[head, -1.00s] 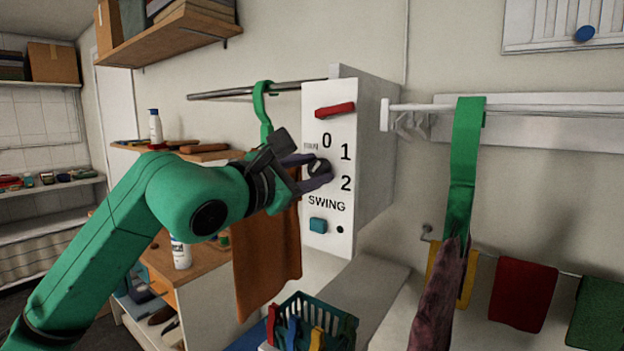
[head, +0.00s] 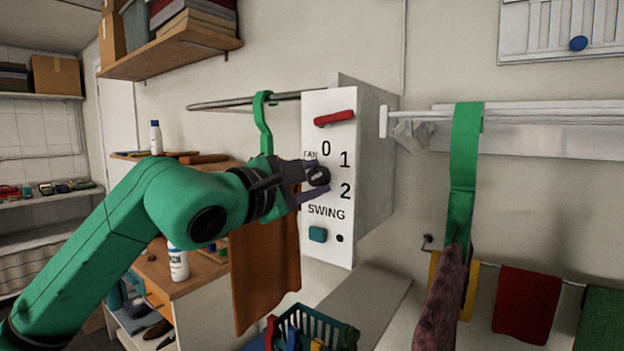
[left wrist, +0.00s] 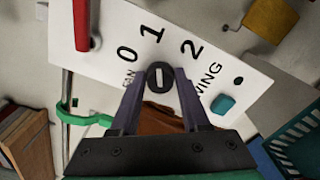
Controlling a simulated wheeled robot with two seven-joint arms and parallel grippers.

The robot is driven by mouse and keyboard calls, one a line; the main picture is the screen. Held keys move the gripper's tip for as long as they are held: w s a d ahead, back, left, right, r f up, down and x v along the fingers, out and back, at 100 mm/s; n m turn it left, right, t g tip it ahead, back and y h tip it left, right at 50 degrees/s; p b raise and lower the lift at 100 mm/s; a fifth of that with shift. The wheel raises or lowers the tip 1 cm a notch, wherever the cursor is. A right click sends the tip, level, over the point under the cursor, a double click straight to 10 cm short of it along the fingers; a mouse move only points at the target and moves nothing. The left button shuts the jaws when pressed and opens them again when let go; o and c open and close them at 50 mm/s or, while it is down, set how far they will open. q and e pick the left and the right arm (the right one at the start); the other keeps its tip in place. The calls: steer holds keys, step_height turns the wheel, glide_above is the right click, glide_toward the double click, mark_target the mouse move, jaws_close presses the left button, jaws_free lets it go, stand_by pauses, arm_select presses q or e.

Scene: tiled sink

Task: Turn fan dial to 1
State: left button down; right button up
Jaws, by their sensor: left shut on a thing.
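The white fan control panel (head: 343,228) carries the marks 0, 1 and 2 in an arc around a dark round fan dial (head: 318,176). My left gripper (head: 316,181) reaches it from the left, its two purple fingers on either side of the dial, shut on it. In the left wrist view the dial (left wrist: 160,77) sits between the fingertips (left wrist: 160,84). A pale bar on its face lies nearly upright in that view, roughly in line with the 1. My right gripper is not in view.
A red bar (head: 334,118) and a teal button (head: 318,235) are on the same panel. A green hanger (head: 264,125) and brown cloth (head: 265,275) hang behind my left wrist. A teal basket (head: 325,325) stands below. Another green hanger (head: 465,145) hangs at right.

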arm_select(q)
steer(key=shift+c, duration=2)
jaws_free()
steer(key=shift+s+a+f, duration=0.1)
steer(key=shift+s+a, duration=0.05)
steer(key=shift+s, duration=0.1)
steer(key=b+v, duration=0.5)
steer(key=v, duration=0.9)
steer(key=shift+b, duration=0.3)
